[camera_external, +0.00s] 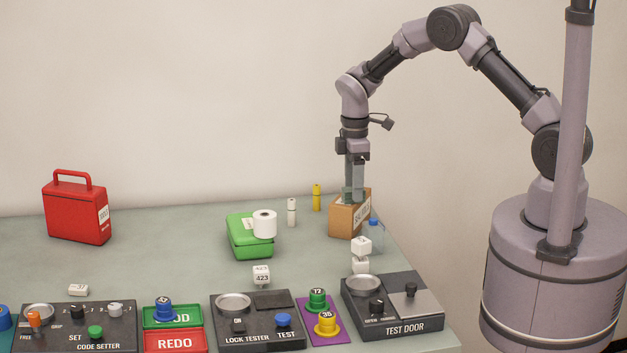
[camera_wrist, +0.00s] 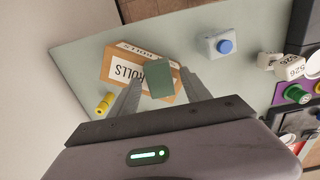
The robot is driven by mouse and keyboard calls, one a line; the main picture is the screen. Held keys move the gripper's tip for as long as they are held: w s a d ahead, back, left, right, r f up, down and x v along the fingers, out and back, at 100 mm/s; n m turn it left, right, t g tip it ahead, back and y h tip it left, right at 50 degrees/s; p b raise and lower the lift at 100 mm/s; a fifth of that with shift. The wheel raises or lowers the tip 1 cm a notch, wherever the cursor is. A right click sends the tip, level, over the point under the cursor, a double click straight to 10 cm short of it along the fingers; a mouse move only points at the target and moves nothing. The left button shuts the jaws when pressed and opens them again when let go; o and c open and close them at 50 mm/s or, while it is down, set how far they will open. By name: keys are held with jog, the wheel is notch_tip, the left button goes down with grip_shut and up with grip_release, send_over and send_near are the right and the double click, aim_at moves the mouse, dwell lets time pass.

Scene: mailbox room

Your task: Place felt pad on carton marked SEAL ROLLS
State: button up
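The carton (camera_external: 343,222) is a brown box at the far right of the table, with a white label. In the wrist view the label on the carton (camera_wrist: 116,68) reads ROLLS; the rest of the wording is covered or out of sight. The felt pad (camera_wrist: 159,79) is a small grey-green block between my fingertips, and both fingers appear to press on its sides. My gripper (camera_external: 354,190) points down at the carton's top, shut on the pad. I cannot tell whether the pad touches the carton.
Yellow (camera_external: 316,197) and white (camera_external: 292,212) cylinders, a green case (camera_external: 250,240) and a red case (camera_external: 78,212) stand left. Control panels (camera_external: 400,310) line the front.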

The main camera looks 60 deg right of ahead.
jog(key=s+a+r+m+t+p, duration=0.1)
jog(key=s+a+r+m+p, duration=0.15)
jog(key=r, duration=0.95)
jog(key=s+a+r+m+t+p, duration=0.1)
jog(key=s+r, duration=0.3)
jog(key=r, duration=0.7)
jog(key=s+a+r+m+t+y, duration=0.1)
jog(key=s+a+r+m, duration=0.1)
jog(key=s+r, duration=0.3)
jog(key=s+a+r+m+t, duration=0.1)
jog(key=s+a+r+m, duration=0.15)
jog(key=s, duration=0.55)
jog(key=s+a+f+m+t+y, duration=0.1)
jog(key=s+m, duration=0.4)
jog(key=s, duration=0.6)
jog(key=shift+s+a+f+t, duration=0.2)
jog(key=shift+a+f+t, duration=0.1)
jog(key=shift+t, duration=0.1)
